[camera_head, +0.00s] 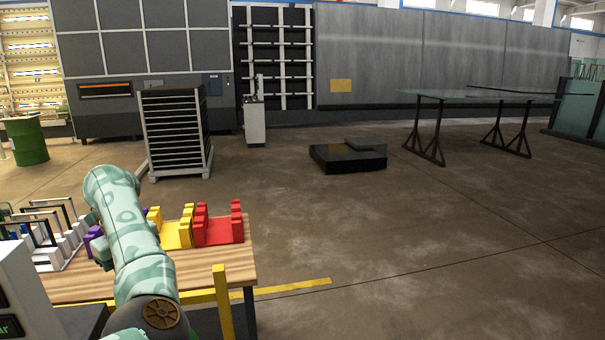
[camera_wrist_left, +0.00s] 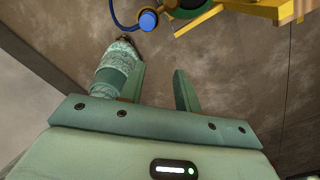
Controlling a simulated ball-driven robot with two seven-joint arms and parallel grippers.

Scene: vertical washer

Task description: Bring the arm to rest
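My left gripper (camera_wrist_left: 160,88) shows in the left wrist view with its two green fingers apart and nothing between them. Bare brown floor shows behind the fingers. In the head view a patterned pale green arm of mine (camera_head: 136,240) rises from the lower left over the wooden table (camera_head: 225,263). It bends at the top, and its gripper is not clearly visible there. My right gripper is not in view.
Red holders (camera_head: 222,230) and yellow holders (camera_head: 175,235) stand on the table beside the arm. White racks with dark handles (camera_head: 50,250) stand to its left. A yellow post (camera_head: 222,300) rises at the table's front.

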